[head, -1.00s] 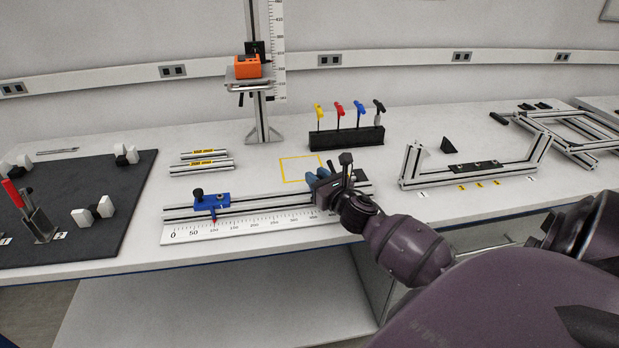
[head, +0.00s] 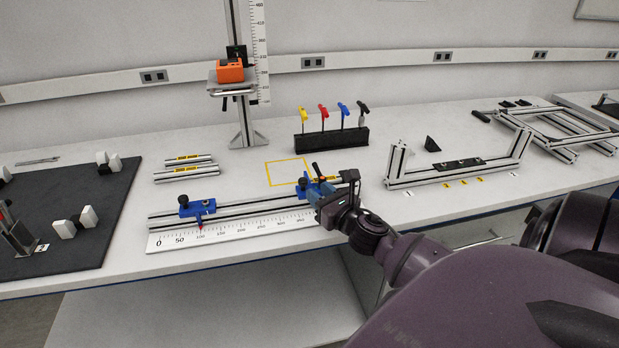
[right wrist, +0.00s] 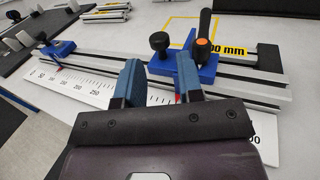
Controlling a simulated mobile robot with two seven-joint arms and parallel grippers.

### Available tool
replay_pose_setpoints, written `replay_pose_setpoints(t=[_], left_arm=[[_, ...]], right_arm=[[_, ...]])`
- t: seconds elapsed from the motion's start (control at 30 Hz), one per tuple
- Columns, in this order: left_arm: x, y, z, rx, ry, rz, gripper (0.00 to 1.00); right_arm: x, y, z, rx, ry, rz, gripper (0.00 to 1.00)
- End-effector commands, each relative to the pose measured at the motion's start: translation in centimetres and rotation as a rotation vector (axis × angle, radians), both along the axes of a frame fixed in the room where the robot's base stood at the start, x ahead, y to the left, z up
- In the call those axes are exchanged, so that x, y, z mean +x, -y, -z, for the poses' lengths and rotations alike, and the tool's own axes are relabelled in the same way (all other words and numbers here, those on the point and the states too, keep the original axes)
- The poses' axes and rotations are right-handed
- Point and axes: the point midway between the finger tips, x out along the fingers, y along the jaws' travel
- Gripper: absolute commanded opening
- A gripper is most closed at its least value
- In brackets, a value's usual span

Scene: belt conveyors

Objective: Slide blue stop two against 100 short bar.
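Blue stop two (head: 307,187) sits on the right part of the slotted rail (head: 240,213); in the right wrist view the stop (right wrist: 199,68) has a black knob and a black lever with an orange hub. The short bar (right wrist: 232,60), with a yellow label partly hidden by the lever, lies behind the rail's front strip; its right end is at a black end block (right wrist: 269,57). I cannot tell whether stop and bar touch. My right gripper (right wrist: 158,84) is open in front of the rail, its right finger close to the stop. My left gripper is not in view.
Another blue stop (head: 198,206) stands near the 100 mark of the ruler (head: 240,235). Two labelled bars (head: 185,172) lie behind the rail.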

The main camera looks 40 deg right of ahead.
Motion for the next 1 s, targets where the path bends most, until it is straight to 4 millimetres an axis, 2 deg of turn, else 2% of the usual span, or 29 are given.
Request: replay_pose_setpoints(t=[0.1, 0.3, 1.0], left_arm=[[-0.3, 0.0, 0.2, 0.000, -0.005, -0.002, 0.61], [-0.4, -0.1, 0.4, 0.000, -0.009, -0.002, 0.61], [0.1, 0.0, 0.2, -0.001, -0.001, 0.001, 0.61]], right_arm=[[-1.8, -0.2, 0.0, -0.001, -0.001, 0.001, 0.34], [-3.5, -0.5, 0.0, -0.001, 0.000, 0.001, 0.34], [-3.8, -0.6, -0.1, 0.000, 0.001, 0.001, 0.34]])
